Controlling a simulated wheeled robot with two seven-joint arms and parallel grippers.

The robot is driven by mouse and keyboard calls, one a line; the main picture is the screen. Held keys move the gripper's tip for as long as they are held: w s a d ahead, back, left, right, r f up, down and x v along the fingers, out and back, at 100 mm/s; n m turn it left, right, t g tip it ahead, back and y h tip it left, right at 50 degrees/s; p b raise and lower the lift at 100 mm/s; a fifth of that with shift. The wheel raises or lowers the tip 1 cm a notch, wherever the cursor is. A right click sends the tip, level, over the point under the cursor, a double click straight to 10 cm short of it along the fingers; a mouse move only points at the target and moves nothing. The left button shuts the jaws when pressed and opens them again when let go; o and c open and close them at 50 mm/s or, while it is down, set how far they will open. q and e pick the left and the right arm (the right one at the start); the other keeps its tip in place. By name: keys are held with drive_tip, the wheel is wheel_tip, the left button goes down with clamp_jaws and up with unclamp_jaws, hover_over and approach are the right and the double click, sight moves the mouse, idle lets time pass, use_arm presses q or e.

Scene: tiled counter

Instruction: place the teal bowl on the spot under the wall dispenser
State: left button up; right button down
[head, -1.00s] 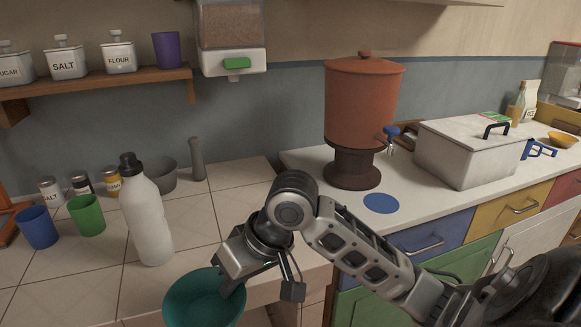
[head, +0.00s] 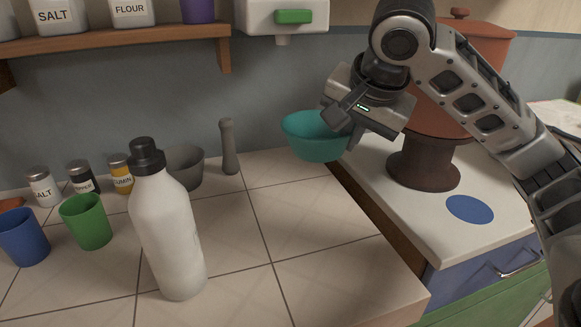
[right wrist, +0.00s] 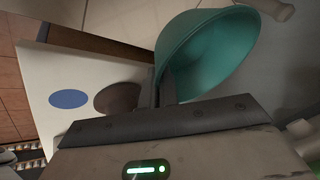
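The teal bowl (head: 314,138) is held up by its right rim in my right gripper (head: 350,126). The gripper is shut on the rim, and the bowl looks roughly upright, above the back right part of the tiled counter. In the right wrist view the bowl (right wrist: 207,50) fills the upper middle, with a finger against its wall. The wall dispenser (head: 284,17), white with a green lever, hangs at the top, up and left of the bowl; its upper part is cut off. No marked spot shows clearly on the tiles below it. My left gripper is not in view.
A white bottle (head: 168,235), a grey mortar (head: 186,166) and a pestle (head: 229,148) stand left of the bowl. Green (head: 87,221) and blue (head: 22,237) cups are farther left. A terracotta urn (head: 425,150) and a blue disc (head: 470,209) are right. Front middle tiles are clear.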

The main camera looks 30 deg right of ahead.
drive_tip(key=w+d+f, duration=0.1)
drive_tip(key=w+f, duration=0.1)
drive_tip(key=w, duration=0.1)
drive_tip(key=w+d+f, duration=0.2)
drive_tip(key=w+f, duration=0.1)
drive_tip(key=w, duration=0.1)
drive_tip(key=w+d+f, duration=0.1)
drive_tip(key=w+f, duration=0.2)
drive_tip(key=w, duration=0.1)
drive_tip(key=shift+w+d+f+b, duration=0.1)
drive_tip(key=shift+d+f+b, duration=0.15)
drive_tip(key=shift+b, duration=0.1)
drive_tip(key=shift+w+f, duration=0.15)
drive_tip(key=shift+w+d+f, duration=0.1)
drive_tip(key=shift+w+f, duration=0.1)
drive_tip(key=shift+f, duration=0.8)
drive_tip(key=shift+w+d+f, duration=0.1)
drive_tip(key=shift+w+f, duration=0.05)
drive_tip(key=shift+f, duration=0.8)
drive_tip(key=c, duration=1.6)
unclamp_jaws()
drive_tip(key=shift+f, duration=0.1)
drive_tip(key=shift+c, duration=0.2)
drive_tip(key=v, duration=1.2)
drive_tip(key=shift+p, duration=0.45)
